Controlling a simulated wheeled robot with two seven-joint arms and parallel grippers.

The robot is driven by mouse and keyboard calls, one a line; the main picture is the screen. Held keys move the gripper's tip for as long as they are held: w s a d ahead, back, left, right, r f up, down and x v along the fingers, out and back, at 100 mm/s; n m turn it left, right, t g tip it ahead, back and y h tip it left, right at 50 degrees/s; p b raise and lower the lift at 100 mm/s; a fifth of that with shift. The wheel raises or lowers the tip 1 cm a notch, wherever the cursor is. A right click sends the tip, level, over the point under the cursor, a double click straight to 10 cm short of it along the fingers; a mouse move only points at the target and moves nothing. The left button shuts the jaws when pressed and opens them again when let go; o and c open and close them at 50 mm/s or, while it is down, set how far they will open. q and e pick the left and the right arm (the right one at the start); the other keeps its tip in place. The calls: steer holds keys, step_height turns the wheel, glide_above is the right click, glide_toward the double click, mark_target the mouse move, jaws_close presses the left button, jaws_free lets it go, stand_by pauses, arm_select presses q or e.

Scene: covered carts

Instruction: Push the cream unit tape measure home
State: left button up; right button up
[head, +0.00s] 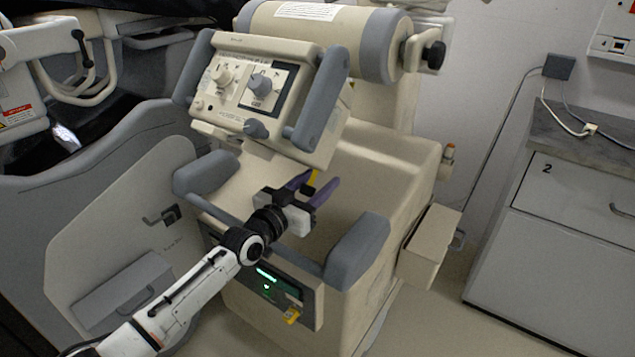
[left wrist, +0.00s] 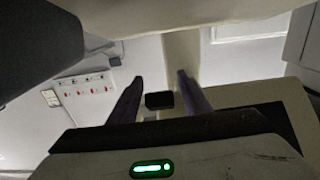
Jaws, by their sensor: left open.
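The cream unit (head: 390,165) stands in the middle of the head view, with a tilted control head (head: 265,90) of knobs and grey handles. A small yellow piece (head: 312,179), possibly the tape of the tape measure, shows below the control head, by my left fingers. My left gripper (head: 322,179) is open, its purple fingers pointing up and away under the control head. In the left wrist view the fingers (left wrist: 160,78) are apart, with a small dark block (left wrist: 159,100) seen between them. I cannot tell whether it is the tape measure. My right gripper is not in view.
Grey handles (head: 358,250) flank my left arm on the unit's front. A lit panel (head: 268,285) with a yellow tag (head: 291,316) is below. A grey cabinet (head: 560,220) stands at the right, and a covered cart (head: 125,220) at the left.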

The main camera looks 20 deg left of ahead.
mark_target(304, 193)
arm_select(q)
steer(key=p+v, duration=0.1)
steer(key=v, duration=0.9)
steer(key=shift+s+a+p, duration=0.1)
steer(key=shift+s+p, duration=0.05)
steer(key=shift+p, duration=0.15)
